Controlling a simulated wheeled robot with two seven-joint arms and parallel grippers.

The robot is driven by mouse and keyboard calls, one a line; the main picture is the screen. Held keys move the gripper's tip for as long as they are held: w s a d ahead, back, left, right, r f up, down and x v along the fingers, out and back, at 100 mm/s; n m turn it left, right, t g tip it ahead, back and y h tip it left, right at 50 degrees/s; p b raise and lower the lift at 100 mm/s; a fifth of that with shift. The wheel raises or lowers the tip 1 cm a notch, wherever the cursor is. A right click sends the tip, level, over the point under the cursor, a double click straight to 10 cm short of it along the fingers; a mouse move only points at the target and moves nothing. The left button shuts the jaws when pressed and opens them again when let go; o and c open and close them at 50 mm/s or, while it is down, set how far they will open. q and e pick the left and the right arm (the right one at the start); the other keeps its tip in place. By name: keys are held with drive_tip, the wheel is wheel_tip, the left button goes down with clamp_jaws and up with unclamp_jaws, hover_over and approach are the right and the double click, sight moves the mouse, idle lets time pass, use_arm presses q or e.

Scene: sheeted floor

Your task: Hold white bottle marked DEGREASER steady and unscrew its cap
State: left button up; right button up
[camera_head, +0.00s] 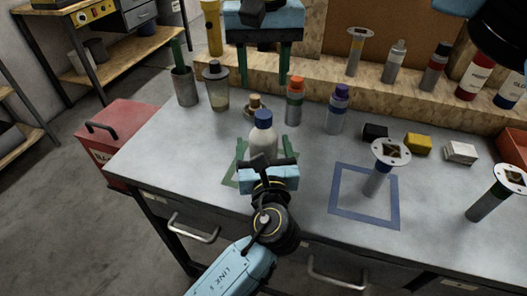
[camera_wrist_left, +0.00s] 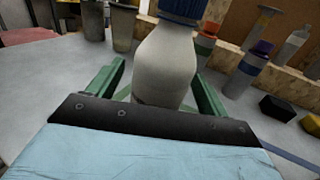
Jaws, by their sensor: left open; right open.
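A white bottle (camera_head: 263,141) with a blue cap (camera_head: 263,119) stands upright on the grey workbench (camera_head: 130,157), over a green outlined square. No label lettering on it can be read. My left gripper (camera_head: 264,148) is open, with its green fingers on either side of the bottle body. In the left wrist view the bottle (camera_wrist_left: 165,62) stands between the two spread fingers, its blue cap (camera_wrist_left: 183,10) cut by the top edge. My right gripper (camera_head: 263,80) is open and empty above and behind the cap, its green fingers pointing down, well apart from the cap.
An orange-capped bottle (camera_head: 294,104) and a purple-capped bottle (camera_head: 337,112) stand to the right, close behind. A small brown-and-tan item (camera_head: 255,107) sits just behind the bottle. A blue outlined square (camera_head: 345,208) holds a post with a round plate (camera_head: 391,153). Two containers (camera_head: 217,90) (camera_head: 185,90) stand left.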

use_arm(q)
drive_tip(key=shift+w+a, duration=0.1)
drive_tip(key=shift+w, duration=0.95)
